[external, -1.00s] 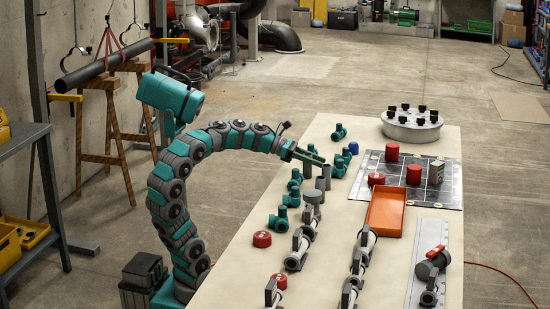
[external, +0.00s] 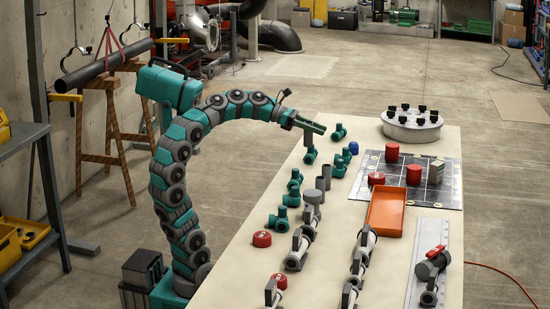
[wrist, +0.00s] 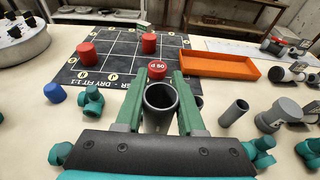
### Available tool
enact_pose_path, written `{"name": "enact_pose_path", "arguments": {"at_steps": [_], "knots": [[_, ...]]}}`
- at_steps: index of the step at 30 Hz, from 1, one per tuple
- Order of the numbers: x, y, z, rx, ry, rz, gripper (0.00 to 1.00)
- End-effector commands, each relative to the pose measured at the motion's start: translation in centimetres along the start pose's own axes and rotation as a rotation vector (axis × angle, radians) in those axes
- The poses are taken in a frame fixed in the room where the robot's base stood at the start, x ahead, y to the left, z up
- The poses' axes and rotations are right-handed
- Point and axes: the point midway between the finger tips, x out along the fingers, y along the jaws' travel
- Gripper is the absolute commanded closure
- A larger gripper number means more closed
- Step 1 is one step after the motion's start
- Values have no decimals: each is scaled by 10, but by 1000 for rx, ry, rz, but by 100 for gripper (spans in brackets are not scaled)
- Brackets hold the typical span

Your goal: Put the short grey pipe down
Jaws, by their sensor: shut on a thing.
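My gripper (external: 317,127) is shut on the short grey pipe (external: 308,138), which hangs roughly upright over the left part of the table. In the wrist view the grey pipe (wrist: 160,108) is between the two green fingers, its open round end facing me. Its lower end is hidden in the wrist view. In the external view it looks raised, with a green fitting (external: 310,156) just below it in the picture; I cannot tell the exact gap.
Two other grey pipes (external: 326,170) stand nearby on the cream table (external: 390,270). Green fittings (external: 291,200) line the left edge. A dark gridded mat (wrist: 112,62) with red caps, an orange tray (external: 386,212) and a blue cap (wrist: 54,92) are near. Bare table shows between them.

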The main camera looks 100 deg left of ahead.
Motion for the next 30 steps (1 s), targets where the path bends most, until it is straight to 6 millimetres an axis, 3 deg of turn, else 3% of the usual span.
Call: {"name": "enact_pose_path", "arguments": {"at_steps": [7,14,20,30], "knots": [[-11,1,37,4,-2,2,100],[11,-29,46,38,0,-131,100],[33,-63,56,85,0,-272,100],[74,-136,68,166,1,-540,100]]}}
